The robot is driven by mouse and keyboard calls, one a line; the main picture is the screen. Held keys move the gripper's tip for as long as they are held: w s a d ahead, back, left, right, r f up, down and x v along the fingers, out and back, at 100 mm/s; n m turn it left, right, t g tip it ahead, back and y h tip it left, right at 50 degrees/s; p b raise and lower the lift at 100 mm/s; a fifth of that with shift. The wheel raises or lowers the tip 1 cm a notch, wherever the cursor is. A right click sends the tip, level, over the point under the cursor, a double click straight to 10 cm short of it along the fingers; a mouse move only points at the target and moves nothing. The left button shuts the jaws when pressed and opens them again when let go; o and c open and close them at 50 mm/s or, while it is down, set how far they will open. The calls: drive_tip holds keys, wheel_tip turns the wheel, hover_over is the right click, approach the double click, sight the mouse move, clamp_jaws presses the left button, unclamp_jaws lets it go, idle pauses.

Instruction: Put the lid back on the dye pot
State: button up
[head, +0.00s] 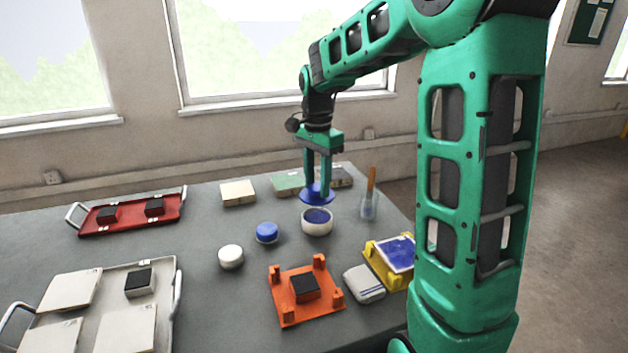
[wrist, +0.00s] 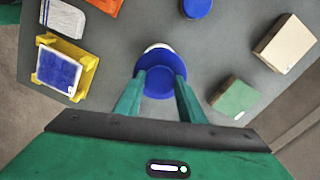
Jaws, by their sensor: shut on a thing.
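The dye pot (head: 317,224) is a small white round pot with blue dye inside, standing on the grey table. The lid (head: 304,193) is a blue disc held above and slightly behind the pot. My gripper (head: 318,190) is shut on the lid, with its fingers pointing down. In the wrist view, the lid (wrist: 160,83) sits between the fingertips of my gripper (wrist: 159,82). It covers most of the pot there, and only a white rim (wrist: 158,47) shows past its far edge. The lid and pot look apart in the head view.
A blue-lidded pot (head: 266,233) and a white round pot (head: 231,257) stand to the left. A cup with a brush (head: 369,207) stands close on the right. An orange fixture (head: 284,308) is in front. Several blocks, including a green one (head: 287,184), lie behind.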

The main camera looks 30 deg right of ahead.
sight(317, 199)
drive_tip(key=shift+f, duration=2.7)
drive_tip(key=shift+s+f, duration=0.1)
idle(0.4)
drive_tip(key=o, duration=1.1)
drive_tip(key=shift+o, duration=0.7)
drive_tip(key=o, duration=0.4)
drive_tip(key=shift+c, duration=0.2)
drive_tip(key=shift+r, duration=3.5)
